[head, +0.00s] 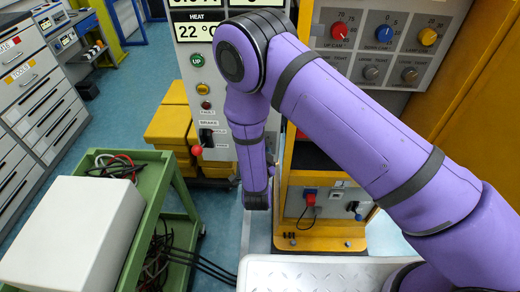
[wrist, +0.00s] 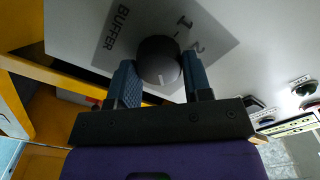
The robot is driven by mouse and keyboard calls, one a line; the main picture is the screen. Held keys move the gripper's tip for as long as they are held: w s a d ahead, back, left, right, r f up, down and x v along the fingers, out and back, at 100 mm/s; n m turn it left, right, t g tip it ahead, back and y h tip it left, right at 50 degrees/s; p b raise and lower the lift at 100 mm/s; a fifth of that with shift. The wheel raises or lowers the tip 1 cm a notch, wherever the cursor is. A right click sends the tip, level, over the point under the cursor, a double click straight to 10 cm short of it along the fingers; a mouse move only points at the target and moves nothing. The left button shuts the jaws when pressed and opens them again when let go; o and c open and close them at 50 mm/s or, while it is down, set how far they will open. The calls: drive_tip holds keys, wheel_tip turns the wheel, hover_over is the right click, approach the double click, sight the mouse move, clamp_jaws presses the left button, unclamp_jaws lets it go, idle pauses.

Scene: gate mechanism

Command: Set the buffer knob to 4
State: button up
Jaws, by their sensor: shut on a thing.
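The buffer knob (wrist: 158,58) is a dark round knob on a grey label plate (wrist: 212,38) in the wrist view. The plate reads "BUFFER", with the numerals 1 and 2 visible at the upper right of the knob. No 4 is visible. A short pale mark shows on the knob's lower edge, on the side facing my gripper. My gripper (wrist: 161,82) has one blue finger on each side of the knob and is shut on it. In the head view my purple arm reaches down in front of the panel, and the buffer knob cannot be made out there.
A control panel (head: 388,45) with red, blue and yellow knobs stands at the upper right. A panel with a red-tipped brake lever (head: 197,150) stands left of my arm. A green cart (head: 150,205) carries a white box (head: 70,232). A pale tray (head: 300,265) lies in front.

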drive_tip(key=o, duration=0.9)
drive_tip(key=shift+s, duration=0.1)
drive_tip(key=s, duration=1)
drive_tip(key=shift+s, duration=0.35)
